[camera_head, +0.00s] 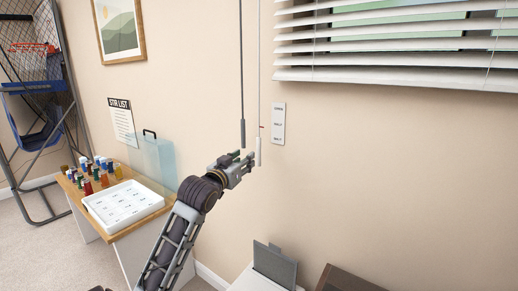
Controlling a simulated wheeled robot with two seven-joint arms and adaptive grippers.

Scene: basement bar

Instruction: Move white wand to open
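The white wand (258,152) hangs upright on a thin cord in front of the wall, below the left end of the window blind (400,75). A longer grey wand (241,75) hangs just to its left. My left gripper (249,162) is raised to the height of the white wand's lower part, close on its left side and near the grey wand's lower end. Whether its fingers touch either wand or are open or shut is too small to tell. My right gripper is not in view.
A small white label plate (278,123) is on the wall right of the wands. A wooden-topped table (125,231) at left holds a white tray (122,222), several small bottles and a clear panel. A grey box-like object (274,266) stands low below the wands.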

